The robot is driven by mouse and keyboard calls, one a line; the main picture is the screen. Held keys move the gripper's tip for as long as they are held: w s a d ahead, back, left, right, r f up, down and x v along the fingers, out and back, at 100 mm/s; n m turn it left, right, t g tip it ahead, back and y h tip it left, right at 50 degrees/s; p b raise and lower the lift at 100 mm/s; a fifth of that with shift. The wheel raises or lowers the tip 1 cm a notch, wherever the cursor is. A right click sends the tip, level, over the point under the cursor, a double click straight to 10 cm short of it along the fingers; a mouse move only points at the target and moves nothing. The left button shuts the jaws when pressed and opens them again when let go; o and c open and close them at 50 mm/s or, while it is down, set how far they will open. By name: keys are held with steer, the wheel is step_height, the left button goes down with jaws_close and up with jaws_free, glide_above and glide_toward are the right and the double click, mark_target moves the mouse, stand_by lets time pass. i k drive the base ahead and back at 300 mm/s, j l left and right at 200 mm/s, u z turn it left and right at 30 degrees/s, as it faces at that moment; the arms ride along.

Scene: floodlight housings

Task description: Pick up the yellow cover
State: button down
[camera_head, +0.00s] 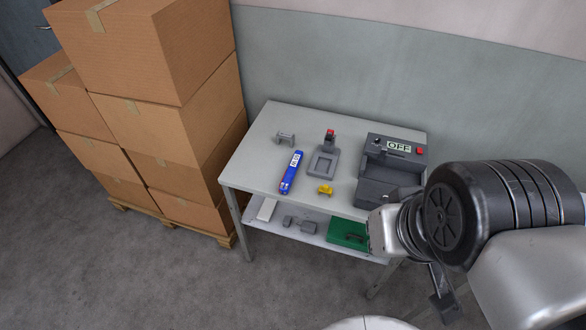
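The yellow cover (325,190) is a small yellow piece lying on the grey table top (262,150), close to its front edge. It sits just in front of a grey fixture with a square recess (323,163). My gripper (444,300) hangs at the lower right, in front of the table and well apart from the cover. Only part of it shows below my arm, and its finger opening cannot be made out.
A blue device (291,172) lies left of the cover. A grey machine marked OFF (391,160) stands at the right. A small grey bracket (286,138) is at the back left. A green case (347,233) lies on the lower shelf. Stacked cardboard boxes (165,60) stand left.

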mark_target(325, 189)
steer(key=i+j, duration=0.2)
steer(key=i+j+z, duration=0.3)
steer(key=z, duration=0.2)
steer(key=i+j+z, duration=0.25)
steer(key=z, duration=0.2)
steer(key=j+z, duration=0.1)
steer(key=z, duration=0.7)
